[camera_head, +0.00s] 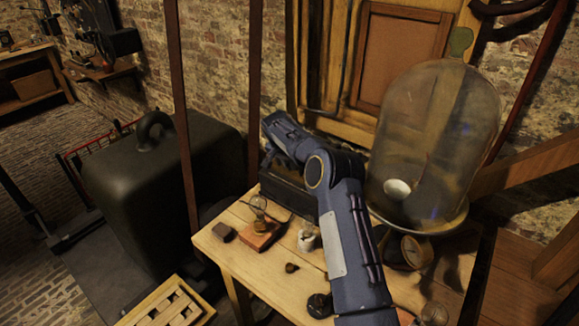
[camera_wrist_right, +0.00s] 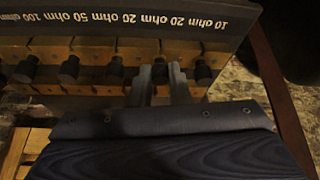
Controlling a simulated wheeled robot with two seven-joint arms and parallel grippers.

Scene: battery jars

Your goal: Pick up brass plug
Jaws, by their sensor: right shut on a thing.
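A row of dark-headed plugs sits in brass blocks (camera_wrist_right: 95,50) on a box with upside-down ohm labels (camera_wrist_right: 120,20), in the right wrist view. My right gripper (camera_wrist_right: 161,76) has its two fingers on either side of one plug (camera_wrist_right: 160,68), near the right end of the row, and is shut on it. The plug is in line with its neighbours; its lower part is hidden, so I cannot tell whether it is seated. In the head view the dark box (camera_head: 285,192) stands at the back of the wooden table, partly behind my right arm. My left gripper is out of view.
A glass bell jar (camera_head: 432,140) stands right of my right arm. A small lamp-like piece on a wooden base (camera_head: 262,236), a white jar (camera_head: 307,238) and a dark block (camera_head: 224,232) are on the table (camera_head: 262,270). A large dark weight (camera_head: 140,200) stands at left.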

